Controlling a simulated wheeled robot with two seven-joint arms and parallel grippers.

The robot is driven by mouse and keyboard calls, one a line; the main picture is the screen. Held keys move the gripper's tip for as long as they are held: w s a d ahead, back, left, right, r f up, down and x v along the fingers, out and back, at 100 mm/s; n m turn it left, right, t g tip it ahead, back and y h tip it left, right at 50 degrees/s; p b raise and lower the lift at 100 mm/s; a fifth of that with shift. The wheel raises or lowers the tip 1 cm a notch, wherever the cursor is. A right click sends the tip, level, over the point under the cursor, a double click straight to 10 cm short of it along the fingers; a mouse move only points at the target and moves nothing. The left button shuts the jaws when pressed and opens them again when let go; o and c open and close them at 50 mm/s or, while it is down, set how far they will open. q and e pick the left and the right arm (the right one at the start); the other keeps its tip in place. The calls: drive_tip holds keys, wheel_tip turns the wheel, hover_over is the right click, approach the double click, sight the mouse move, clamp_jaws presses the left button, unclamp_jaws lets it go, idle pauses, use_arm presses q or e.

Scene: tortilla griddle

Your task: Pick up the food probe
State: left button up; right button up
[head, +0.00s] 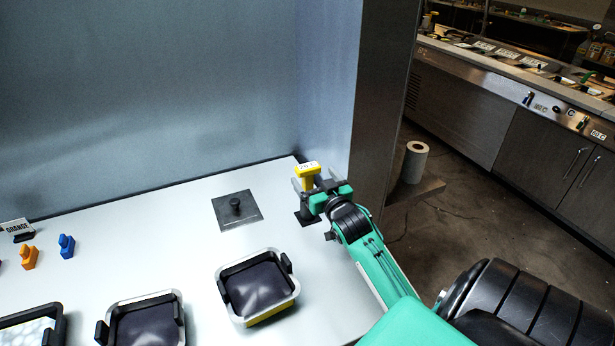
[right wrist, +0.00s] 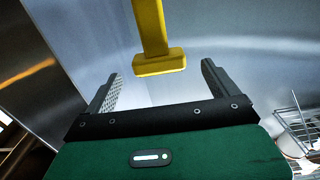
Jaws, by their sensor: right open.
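The food probe (head: 308,170) is a yellow T-shaped tool with a pale display on its head. It stands upright in a dark holder (head: 304,216) at the back right corner of the white counter. My right gripper (head: 312,187) is at the probe, its fingers open to either side of it. In the right wrist view the yellow probe (right wrist: 153,45) shows between and just beyond the two open fingers of the gripper (right wrist: 158,82). Contact with the fingers does not show. My left gripper is not in view.
A dark square press (head: 237,210) with a knob lies left of the probe. Black square pans (head: 257,287) line the counter's front (head: 200,245). Blue (head: 66,246) and orange (head: 30,257) pieces stand at left. A metal wall (head: 328,85) rises close behind the probe.

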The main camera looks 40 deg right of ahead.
sight(310, 173)
drive_tip(key=shift+w, duration=0.2)
drive_tip(key=shift+w+d+r, duration=0.15)
drive_tip(key=shift+w, duration=0.1)
drive_tip(key=x, duration=0.1)
drive_tip(key=p+x, duration=0.1)
drive_tip(key=x, duration=0.1)
drive_tip(key=p+x, duration=0.1)
drive_tip(key=shift+w+d+f, duration=0.1)
drive_tip(key=shift+w+f, duration=0.1)
drive_tip(key=shift+f, duration=0.05)
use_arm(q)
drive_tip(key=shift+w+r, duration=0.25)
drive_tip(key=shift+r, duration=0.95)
use_arm(e)
drive_tip(key=shift+c, duration=0.4)
drive_tip(key=c, duration=0.9)
